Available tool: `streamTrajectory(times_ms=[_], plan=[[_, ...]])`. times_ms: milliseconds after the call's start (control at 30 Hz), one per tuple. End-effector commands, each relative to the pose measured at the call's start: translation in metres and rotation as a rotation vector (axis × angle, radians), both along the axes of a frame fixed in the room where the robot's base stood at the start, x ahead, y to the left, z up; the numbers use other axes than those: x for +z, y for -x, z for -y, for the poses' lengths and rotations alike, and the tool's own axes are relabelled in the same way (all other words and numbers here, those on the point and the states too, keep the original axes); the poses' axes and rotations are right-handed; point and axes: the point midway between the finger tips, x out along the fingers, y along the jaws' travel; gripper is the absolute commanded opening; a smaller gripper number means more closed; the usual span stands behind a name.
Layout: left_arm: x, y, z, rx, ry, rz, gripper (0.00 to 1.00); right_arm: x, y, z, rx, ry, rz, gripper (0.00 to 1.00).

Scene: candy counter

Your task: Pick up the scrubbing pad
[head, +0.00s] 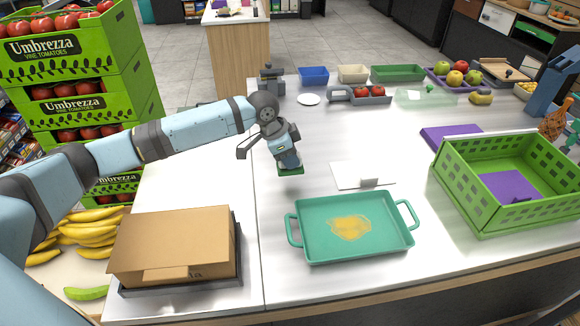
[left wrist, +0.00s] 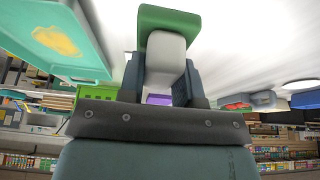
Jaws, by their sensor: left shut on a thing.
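The scrubbing pad has a green face (head: 290,170) and a pale grip, and is held upright below my left gripper (head: 287,157). In the left wrist view the green pad (left wrist: 168,20) and its white grip sit between the two fingers of my left gripper (left wrist: 164,72), which are shut on the grip. I cannot tell whether the pad touches the counter. A teal tray (head: 310,245) with a yellow-orange stain stands in front and to the right of the pad. My right gripper is not in view.
A white board (head: 345,172) lies right of the pad. A green crate (head: 470,205) stands at right, a cardboard box (head: 175,245) at front left. Trays of fruit and a white plate (head: 308,99) are at the back. The counter's middle is clear.

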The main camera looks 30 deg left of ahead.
Motion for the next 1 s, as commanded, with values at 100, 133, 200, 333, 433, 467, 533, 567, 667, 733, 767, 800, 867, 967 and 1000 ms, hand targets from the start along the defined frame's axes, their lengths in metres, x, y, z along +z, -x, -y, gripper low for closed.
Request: streamTrajectory(times_ms=[100,133,200,333,433,467,533,567,667,733,767,800,867,967,1000], plan=[[0.038,-0.001,0.0,-0.002,0.001,0.006,0.07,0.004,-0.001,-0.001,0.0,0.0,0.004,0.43],[0.047,-0.001,0.0,-0.001,0.001,0.005,0.07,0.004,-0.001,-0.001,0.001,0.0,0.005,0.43],[0.068,-0.001,0.0,0.0,0.001,0.006,0.07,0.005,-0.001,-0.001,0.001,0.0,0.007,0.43],[0.102,-0.001,0.0,-0.001,0.001,0.005,0.07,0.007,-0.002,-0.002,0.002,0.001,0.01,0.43],[0.124,-0.001,0.0,0.0,0.001,0.004,0.07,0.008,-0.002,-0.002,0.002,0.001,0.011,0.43],[0.129,-0.001,0.0,-0.001,0.002,0.003,0.07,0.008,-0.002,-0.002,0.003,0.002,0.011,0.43],[0.139,-0.001,0.0,-0.001,0.001,0.002,0.07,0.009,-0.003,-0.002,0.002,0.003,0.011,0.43],[0.143,-0.001,0.0,-0.001,0.0,0.002,0.07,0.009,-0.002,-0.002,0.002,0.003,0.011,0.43],[0.152,0.0,0.0,-0.001,0.001,0.002,0.07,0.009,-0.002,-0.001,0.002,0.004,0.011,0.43],[0.155,0.0,0.0,-0.001,0.001,0.002,0.07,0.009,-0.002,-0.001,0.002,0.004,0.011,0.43],[0.156,0.0,0.0,-0.001,0.001,0.001,0.07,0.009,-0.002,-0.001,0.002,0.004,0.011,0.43],[0.156,0.0,0.0,-0.001,0.001,0.001,0.07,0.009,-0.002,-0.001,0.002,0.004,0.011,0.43],[0.156,0.0,0.0,-0.001,0.001,0.001,0.07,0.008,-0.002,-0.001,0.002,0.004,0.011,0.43],[0.156,0.0,0.0,0.0,0.001,0.0,0.07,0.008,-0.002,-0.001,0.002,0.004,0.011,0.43],[0.156,0.0,0.0,0.0,0.001,0.001,0.07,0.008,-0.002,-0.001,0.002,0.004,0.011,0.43]])
